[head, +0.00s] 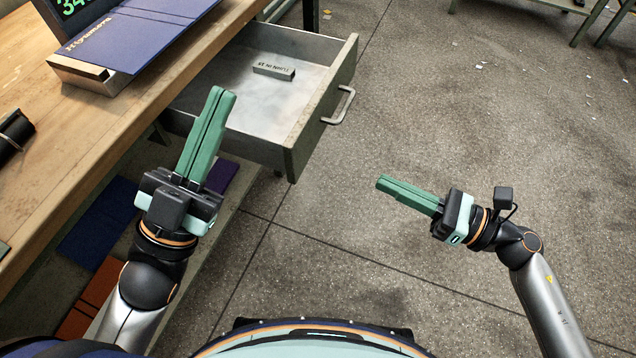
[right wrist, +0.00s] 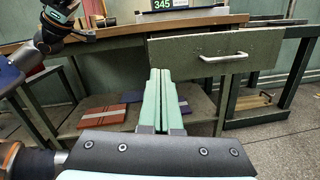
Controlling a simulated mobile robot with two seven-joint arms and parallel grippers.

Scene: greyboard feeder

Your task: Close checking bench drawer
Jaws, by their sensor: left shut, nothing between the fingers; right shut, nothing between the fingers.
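The checking bench drawer (head: 295,155) stands pulled out from under the wooden bench top, with its inside in view. A small grey block with dark lettering (head: 273,71) lies in it. The drawer's metal handle (head: 341,105) is on its front panel; the handle also shows in the right wrist view (right wrist: 224,57). My left gripper (head: 222,92) is shut and empty, in front of the drawer's near side in the head view; I cannot tell whether it touches. My right gripper (head: 380,182) is shut and empty over open floor, apart from the drawer front. Its fingers also show in the right wrist view (right wrist: 160,72).
The wooden bench top (head: 60,130) runs along the left. A scale with a green display (head: 75,8) and a dark blue board (head: 135,35) stand on it. Coloured boards (right wrist: 103,110) lie on the shelf below.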

